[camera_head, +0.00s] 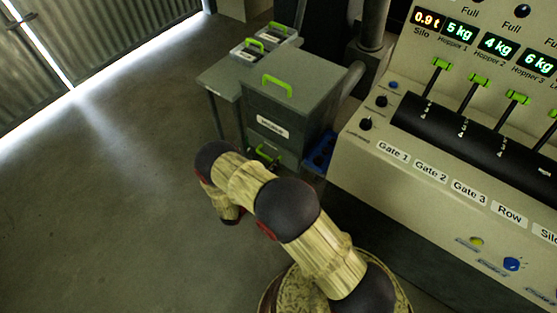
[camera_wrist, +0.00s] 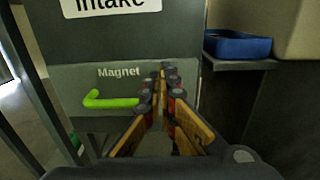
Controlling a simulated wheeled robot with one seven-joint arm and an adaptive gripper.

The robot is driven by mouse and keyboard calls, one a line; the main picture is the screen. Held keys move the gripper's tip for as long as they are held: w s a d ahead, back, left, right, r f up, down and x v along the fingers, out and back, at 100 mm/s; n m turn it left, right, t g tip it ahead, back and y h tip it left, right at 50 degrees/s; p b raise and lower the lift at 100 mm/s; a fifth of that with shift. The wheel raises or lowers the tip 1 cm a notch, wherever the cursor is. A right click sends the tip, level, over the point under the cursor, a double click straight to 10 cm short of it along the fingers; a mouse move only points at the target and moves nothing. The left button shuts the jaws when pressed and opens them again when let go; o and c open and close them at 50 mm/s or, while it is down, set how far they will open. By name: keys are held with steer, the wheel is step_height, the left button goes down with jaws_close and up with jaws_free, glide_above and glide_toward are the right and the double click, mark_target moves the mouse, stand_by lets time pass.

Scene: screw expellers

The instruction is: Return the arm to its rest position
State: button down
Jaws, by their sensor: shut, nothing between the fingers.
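My arm (camera_head: 287,208) is bent in the head view, rising from my base at the bottom and folding down at its far left end. My gripper fingers are not clearly visible there. In the wrist view my gripper (camera_wrist: 161,78) is shut and empty, its fingers pointing at the drawer front labelled "Magnet" (camera_wrist: 75,82). The fingertips overlap this front in the picture; I cannot tell whether they touch it. The drawer's green handle (camera_wrist: 110,100) is left of the fingers, and they hold nothing of it.
The grey cabinet (camera_head: 305,85) with a green top handle stands beyond my arm. A blue tray (camera_wrist: 237,44) sits on a ledge to its right. The control console (camera_head: 450,150) with levers and knobs is close on the right. Open floor (camera_head: 100,210) lies to the left.

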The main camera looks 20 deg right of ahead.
steer(key=p+v, duration=0.1)
steer(key=v, duration=0.7)
steer(key=shift+a+p, duration=0.15)
steer(key=shift+p, duration=0.15)
steer(key=shift+s, duration=0.1)
steer(key=s+d+f+m+g, duration=0.2)
steer(key=s+d+f+g, duration=0.15)
steer(key=s, duration=0.35)
steer(key=s+r+m+g, duration=0.5)
steer(key=s+r+g, duration=0.1)
steer(key=s+a+r+m+g+y, duration=0.15)
steer(key=r+m+y, duration=0.25)
steer(key=r, duration=0.5)
steer(key=s+a+r+m+y, duration=0.1)
steer(key=s+r+m+y, duration=0.3)
steer(key=r, duration=0.6)
steer(key=s+a+r+m+y, duration=0.1)
steer(key=s+r+m+y, duration=0.1)
steer(key=r+m+y, duration=0.5)
steer(key=s+d+r+m+t, duration=0.1)
steer(key=s+d+r+t, duration=0.1)
steer(key=r, duration=0.8)
steer(key=s+d+r+m+t, duration=0.1)
steer(key=s+d+r+t, duration=0.1)
steer(key=r, duration=0.8)
steer(key=d+t, duration=0.1)
steer(key=t, duration=0.1)
steer(key=shift+m+t, duration=0.3)
steer(key=shift+m, duration=0.1)
